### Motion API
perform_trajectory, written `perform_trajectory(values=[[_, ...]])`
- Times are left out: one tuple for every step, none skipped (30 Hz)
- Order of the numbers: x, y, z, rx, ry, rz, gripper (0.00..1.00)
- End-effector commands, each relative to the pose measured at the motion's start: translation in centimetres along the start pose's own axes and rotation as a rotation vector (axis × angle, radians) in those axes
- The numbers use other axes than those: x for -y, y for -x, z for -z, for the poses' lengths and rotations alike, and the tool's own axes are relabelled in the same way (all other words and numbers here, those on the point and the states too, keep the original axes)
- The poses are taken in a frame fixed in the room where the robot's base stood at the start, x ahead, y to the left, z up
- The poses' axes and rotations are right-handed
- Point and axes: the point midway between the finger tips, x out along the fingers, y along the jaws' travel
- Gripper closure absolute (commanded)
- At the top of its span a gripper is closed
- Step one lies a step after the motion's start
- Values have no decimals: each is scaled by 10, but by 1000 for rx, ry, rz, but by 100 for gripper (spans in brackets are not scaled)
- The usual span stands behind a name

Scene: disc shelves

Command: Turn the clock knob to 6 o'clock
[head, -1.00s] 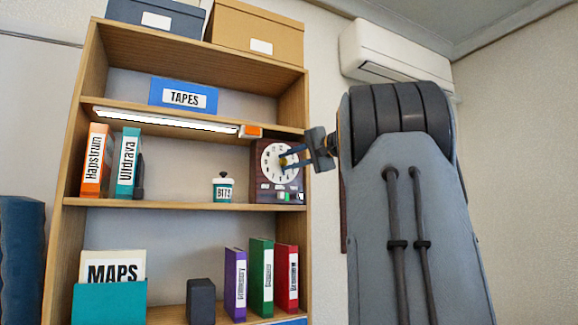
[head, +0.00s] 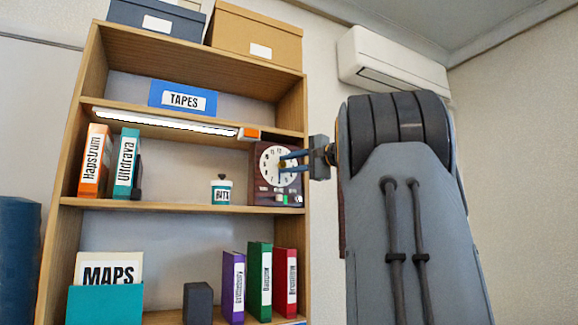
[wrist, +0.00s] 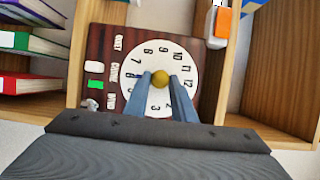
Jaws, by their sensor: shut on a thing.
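The clock (head: 258,188) is a dark wooden box with a white round dial (head: 267,173), at the right end of the middle shelf. In the wrist view the clock (wrist: 121,52) appears turned, with 12 at the right and 6 at the left of the dial (wrist: 172,50). A yellow round knob (wrist: 160,76) sits at the dial's middle. My gripper (head: 284,163) reaches in from the right. Its fingers lie on either side of the knob and are shut on it in the wrist view (wrist: 161,84).
White and green buttons (wrist: 95,84) and a small grey switch sit on the clock's front. An orange-ended lamp (head: 249,133) runs under the shelf above. A BITS jar (head: 221,190) stands left of the clock. The shelf's right side panel (head: 294,110) is close to my gripper.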

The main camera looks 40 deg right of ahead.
Motion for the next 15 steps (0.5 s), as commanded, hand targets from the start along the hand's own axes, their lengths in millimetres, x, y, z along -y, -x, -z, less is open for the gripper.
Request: perform_trajectory(values=[[0,0,1,-2,0,0,99],[0,0,1,-2,1,0,99],[0,0,1,-2,1,0,73],[0,0,1,-2,1,0,68],[0,0,0,-1,1,0,63],[0,0,0,-1,1,0,59],[0,0,0,-1,1,0,59],[0,0,0,-1,1,0,59],[0,0,0,0,1,0,59],[0,0,0,0,1,0,59],[0,0,0,0,1,0,59],[0,0,0,0,1,0,59],[0,0,0,0,1,0,59],[0,0,0,0,1,0,59],[0,1,0,0,1,0,59]])
